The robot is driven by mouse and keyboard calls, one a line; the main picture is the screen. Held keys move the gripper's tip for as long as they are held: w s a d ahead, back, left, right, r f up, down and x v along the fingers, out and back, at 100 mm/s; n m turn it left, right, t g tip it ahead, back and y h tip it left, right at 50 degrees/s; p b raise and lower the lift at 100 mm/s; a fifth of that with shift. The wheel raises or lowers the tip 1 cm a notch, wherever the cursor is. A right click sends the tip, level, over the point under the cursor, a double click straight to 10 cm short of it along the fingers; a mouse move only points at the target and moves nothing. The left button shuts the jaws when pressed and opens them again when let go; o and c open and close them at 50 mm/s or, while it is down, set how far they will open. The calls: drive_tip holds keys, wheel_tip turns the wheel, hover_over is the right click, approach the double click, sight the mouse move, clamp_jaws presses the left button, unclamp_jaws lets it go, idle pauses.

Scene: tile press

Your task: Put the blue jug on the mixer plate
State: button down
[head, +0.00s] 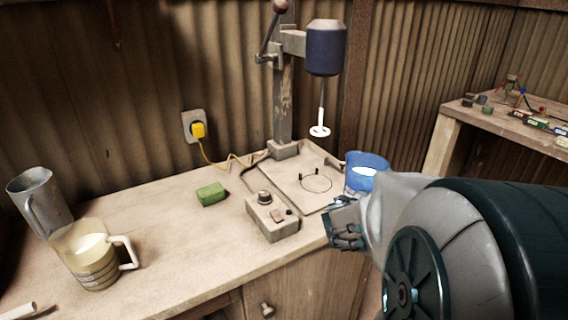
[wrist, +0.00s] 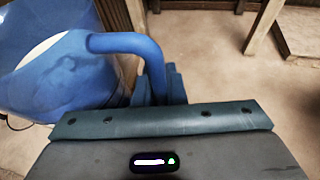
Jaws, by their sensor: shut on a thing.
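The blue jug (head: 366,170) shows in the head view at the right end of the bench, beside the mixer plate (head: 296,187). White contents show at its mouth. My gripper (head: 347,228) is in front of the jug, with the lower part of the jug hidden behind my arm. In the wrist view the jug (wrist: 65,75) fills the left side, and its blue handle (wrist: 130,45) runs down into the jaws (wrist: 160,88), which are shut on it. The mixer plate is bare, with a drawn circle and small pegs. The mixer head (head: 326,48) with its white stirrer hangs above it.
A control box (head: 271,216) stands at the plate's front left. A green sponge (head: 211,194), a cream jug (head: 88,255) and a grey metal jug (head: 40,200) stand further left. A yellow plug (head: 198,130) and cord run along the wall. A second bench (head: 480,118) is at right.

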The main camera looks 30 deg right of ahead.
drive_tip(key=w+p, duration=0.1)
drive_tip(key=p, duration=0.1)
drive_tip(key=w+p, duration=0.3)
drive_tip(key=p, duration=0.1)
drive_tip(key=shift+w+a+r+p, duration=0.2)
drive_tip(key=shift+r+p, duration=0.1)
drive_tip(key=w, duration=0.4)
drive_tip(key=w+p, duration=0.1)
drive_tip(key=w, duration=0.3)
drive_tip(key=w+a+p, duration=0.1)
drive_tip(key=w, duration=0.3)
drive_tip(key=shift+w+f, duration=0.2)
drive_tip(key=shift+w+f+p, duration=0.1)
drive_tip(key=shift+w+p, duration=0.2)
drive_tip(key=shift+f, duration=1.7)
drive_tip(key=shift+f, duration=0.1)
drive_tip(key=shift+f+b, duration=0.1)
drive_tip(key=shift+b, duration=0.3)
drive_tip(key=c, duration=1.5)
unclamp_jaws()
drive_tip(key=shift+s, duration=0.1)
